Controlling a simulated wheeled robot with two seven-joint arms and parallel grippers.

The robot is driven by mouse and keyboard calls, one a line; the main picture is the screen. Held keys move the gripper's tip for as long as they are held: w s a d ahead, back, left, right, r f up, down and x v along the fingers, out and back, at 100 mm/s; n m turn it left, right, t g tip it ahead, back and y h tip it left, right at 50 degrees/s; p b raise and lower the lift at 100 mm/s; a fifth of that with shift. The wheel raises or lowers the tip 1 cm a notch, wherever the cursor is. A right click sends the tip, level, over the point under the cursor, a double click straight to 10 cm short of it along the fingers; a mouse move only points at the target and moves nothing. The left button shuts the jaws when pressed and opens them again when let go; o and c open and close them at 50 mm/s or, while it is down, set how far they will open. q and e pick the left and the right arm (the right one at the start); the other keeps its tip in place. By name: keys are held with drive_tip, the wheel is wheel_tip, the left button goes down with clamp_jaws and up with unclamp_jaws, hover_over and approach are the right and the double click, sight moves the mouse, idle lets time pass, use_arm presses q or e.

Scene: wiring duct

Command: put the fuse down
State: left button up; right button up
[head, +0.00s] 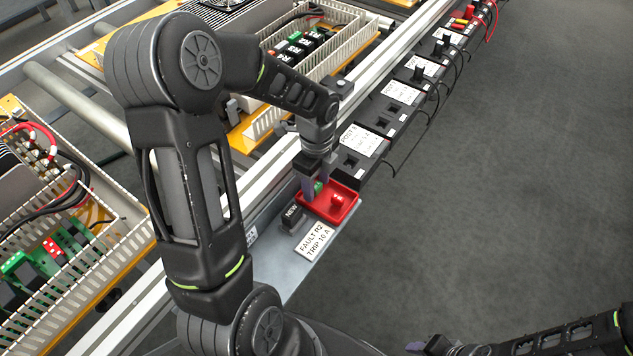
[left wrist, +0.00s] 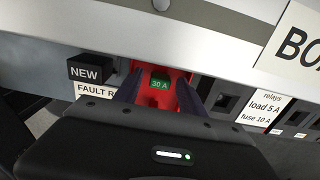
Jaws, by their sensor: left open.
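A green fuse marked 30 A (left wrist: 160,83) sits at the red tray (left wrist: 180,105) in the left wrist view, between the spread fingers of my left gripper (left wrist: 157,88). In the head view the left gripper (head: 315,190) points down into the red tray (head: 351,209), with a bit of the green fuse (head: 318,187) showing between its fingers. The fingers stand apart from the fuse. A small red piece (head: 338,201) lies in the tray's right part. My right gripper (head: 425,345) shows only partly at the bottom edge.
A black block labelled NEW (head: 292,215) stands left of the tray. A card reading FAULT R2 TRIP 10 A (head: 314,241) lies in front on the grey shelf. A row of black labelled holders (head: 364,141) runs up behind the tray. Open floor lies right.

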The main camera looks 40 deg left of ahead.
sight(317, 185)
use_arm(q)
wheel_tip(317, 185, up, 12)
drive_tip(key=p, duration=0.2)
drive_tip(key=shift+r, duration=0.15)
idle(0.6)
